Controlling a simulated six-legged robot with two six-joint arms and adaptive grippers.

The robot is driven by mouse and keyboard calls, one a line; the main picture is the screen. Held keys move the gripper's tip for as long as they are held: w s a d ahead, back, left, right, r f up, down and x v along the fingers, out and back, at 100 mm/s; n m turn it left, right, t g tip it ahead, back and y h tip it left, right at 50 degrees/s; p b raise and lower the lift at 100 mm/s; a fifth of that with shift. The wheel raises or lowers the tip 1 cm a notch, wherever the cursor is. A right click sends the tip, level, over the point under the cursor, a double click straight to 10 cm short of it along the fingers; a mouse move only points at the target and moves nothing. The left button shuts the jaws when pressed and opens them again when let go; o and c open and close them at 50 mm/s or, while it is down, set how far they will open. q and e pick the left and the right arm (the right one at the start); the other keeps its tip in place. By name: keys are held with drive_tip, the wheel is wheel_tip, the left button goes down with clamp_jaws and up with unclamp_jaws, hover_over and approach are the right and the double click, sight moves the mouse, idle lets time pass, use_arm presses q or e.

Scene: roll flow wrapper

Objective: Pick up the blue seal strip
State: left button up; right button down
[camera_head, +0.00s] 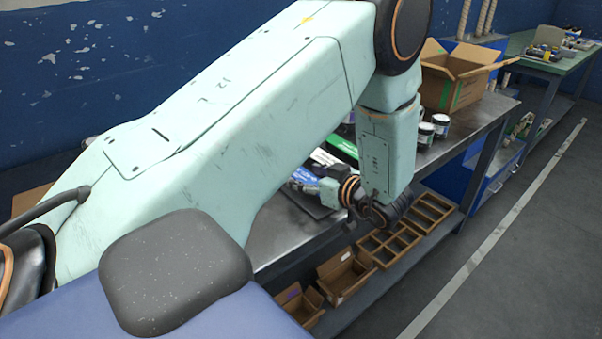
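My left arm reaches over the dark metal workbench (440,150), and its forearm hangs down at the bench's front edge. My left gripper (299,184) points left, low over a dark flat surface on the bench. A small blue piece that looks like the blue seal strip (303,174) shows right at the fingertips. The gripper is too small in view to tell if it is open or shut, or if it touches the blue piece. My arm hides much of the bench. My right gripper is not in view.
A green strip (344,146) and a white piece (325,158) lie just behind the gripper. Several small jars (440,125) and an open cardboard box (462,75) stand farther right. Cardboard trays (345,274) sit on the lower shelf. The floor at right is clear.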

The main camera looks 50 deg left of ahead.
use_arm(q)
drive_tip(key=c, duration=0.7)
